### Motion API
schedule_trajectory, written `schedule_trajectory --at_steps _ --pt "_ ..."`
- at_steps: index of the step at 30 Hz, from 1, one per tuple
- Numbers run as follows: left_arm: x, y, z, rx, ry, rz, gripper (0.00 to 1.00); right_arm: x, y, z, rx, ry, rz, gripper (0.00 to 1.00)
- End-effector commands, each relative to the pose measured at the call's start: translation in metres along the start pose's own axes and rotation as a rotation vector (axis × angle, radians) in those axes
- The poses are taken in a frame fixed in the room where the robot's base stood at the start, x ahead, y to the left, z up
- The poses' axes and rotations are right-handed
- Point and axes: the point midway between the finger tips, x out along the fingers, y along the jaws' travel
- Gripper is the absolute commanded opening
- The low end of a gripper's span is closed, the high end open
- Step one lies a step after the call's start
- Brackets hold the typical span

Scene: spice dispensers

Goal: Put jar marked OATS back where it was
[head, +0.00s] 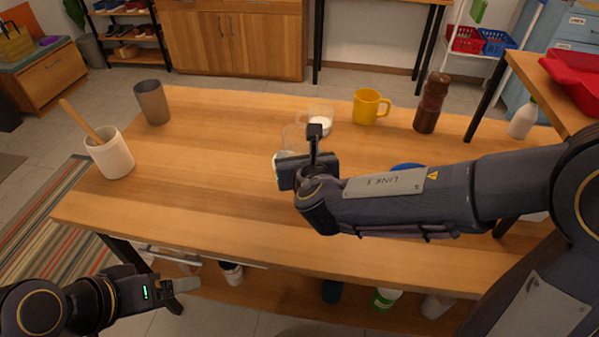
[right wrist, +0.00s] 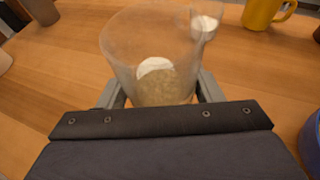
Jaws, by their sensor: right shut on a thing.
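My right gripper (head: 290,168) is shut on a clear jar (head: 292,138) over the middle of the wooden table. In the right wrist view the jar (right wrist: 150,50) stands between the fingers, open at the top, with beige grains and some white stuff low inside. No OATS marking is readable; my gripper hides much of the jar in the head view. I cannot tell whether its base touches the table. My left gripper (head: 180,286) is low at the left, in front of the table's near edge; its jaw gap is unclear.
Behind the jar stand a clear measuring cup (head: 320,122) with white contents, a yellow mug (head: 367,106) and a brown grinder (head: 431,103). A blue bowl (head: 408,166) is partly behind my right arm. Several jars, one green (head: 384,299), sit on the lower shelf. The table's left-centre is clear.

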Motion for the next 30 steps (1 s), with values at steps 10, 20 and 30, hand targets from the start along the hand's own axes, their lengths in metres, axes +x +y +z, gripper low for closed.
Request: schedule_trajectory --at_steps 10,20,30 --pt "0.011 -0.005 0.005 0.000 0.000 0.000 0.86 0.034 -0.005 -0.023 0.000 0.002 -0.001 0.25" --pt "0.016 -0.007 0.008 0.000 0.000 0.000 0.86 0.041 -0.004 -0.043 0.002 -0.002 0.000 0.25" --pt "0.019 -0.009 0.010 0.000 0.000 0.000 0.86 0.042 -0.004 -0.046 0.001 -0.001 0.001 0.64"
